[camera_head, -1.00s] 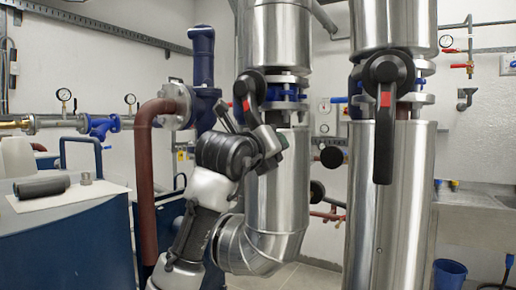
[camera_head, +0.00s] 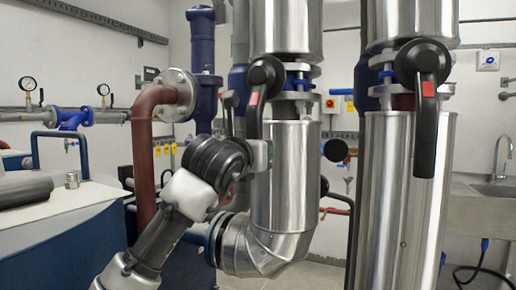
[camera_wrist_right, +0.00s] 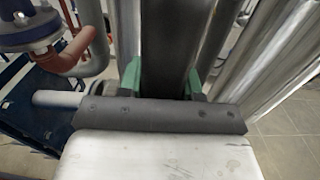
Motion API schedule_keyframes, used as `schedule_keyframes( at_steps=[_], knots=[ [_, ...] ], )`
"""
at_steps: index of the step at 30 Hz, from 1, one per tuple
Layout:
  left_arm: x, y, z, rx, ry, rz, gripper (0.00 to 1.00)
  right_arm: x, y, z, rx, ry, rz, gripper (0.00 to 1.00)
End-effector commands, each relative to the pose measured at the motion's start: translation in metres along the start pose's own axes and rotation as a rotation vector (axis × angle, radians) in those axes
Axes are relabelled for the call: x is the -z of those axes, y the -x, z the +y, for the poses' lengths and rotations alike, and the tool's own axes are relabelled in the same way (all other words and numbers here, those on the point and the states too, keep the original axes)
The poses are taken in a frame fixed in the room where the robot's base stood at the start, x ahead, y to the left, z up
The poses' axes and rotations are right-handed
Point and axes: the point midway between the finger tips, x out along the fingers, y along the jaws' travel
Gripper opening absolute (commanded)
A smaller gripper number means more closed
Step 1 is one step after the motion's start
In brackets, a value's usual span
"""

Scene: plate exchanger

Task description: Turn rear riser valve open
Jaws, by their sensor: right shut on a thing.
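The rear riser valve has a black lever (camera_head: 254,112) with a red mark, on the left steel-clad riser (camera_head: 287,180). Its lever hangs down from a round hub, tilted slightly. My right gripper (camera_head: 260,155) is at the lever's lower end, which it partly hides. In the right wrist view, the green fingers of my right gripper (camera_wrist_right: 162,82) are shut on the wide dark lever (camera_wrist_right: 165,45), one on each side. My left gripper is not in view.
A second riser (camera_head: 405,200) at the right has a similar black lever (camera_head: 426,125), hanging down. A red-brown pipe (camera_head: 143,150) with a flange stands left of my arm. A sink (camera_head: 490,190) is at the far right.

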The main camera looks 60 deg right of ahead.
Motion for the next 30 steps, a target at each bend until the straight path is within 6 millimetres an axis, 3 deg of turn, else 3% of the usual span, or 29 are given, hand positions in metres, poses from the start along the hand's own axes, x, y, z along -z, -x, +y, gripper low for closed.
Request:
schedule_keyframes(
  at_steps=[13, 14, 18, 30],
  knots=[
    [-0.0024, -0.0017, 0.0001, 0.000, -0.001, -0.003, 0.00, -0.0006, 0.0003, 0.0021, -0.006, -0.020, -0.001, 0.00],
    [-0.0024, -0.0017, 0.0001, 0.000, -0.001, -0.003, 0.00, -0.0007, 0.0003, 0.0021, -0.007, -0.020, -0.001, 0.36],
    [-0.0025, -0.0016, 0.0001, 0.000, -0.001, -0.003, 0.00, -0.0008, 0.0003, 0.0018, -0.005, -0.017, -0.001, 0.57],
    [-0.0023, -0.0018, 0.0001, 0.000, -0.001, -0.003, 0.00, -0.0009, 0.0090, 0.0020, -0.005, -0.014, -0.003, 0.60]
  ],
)
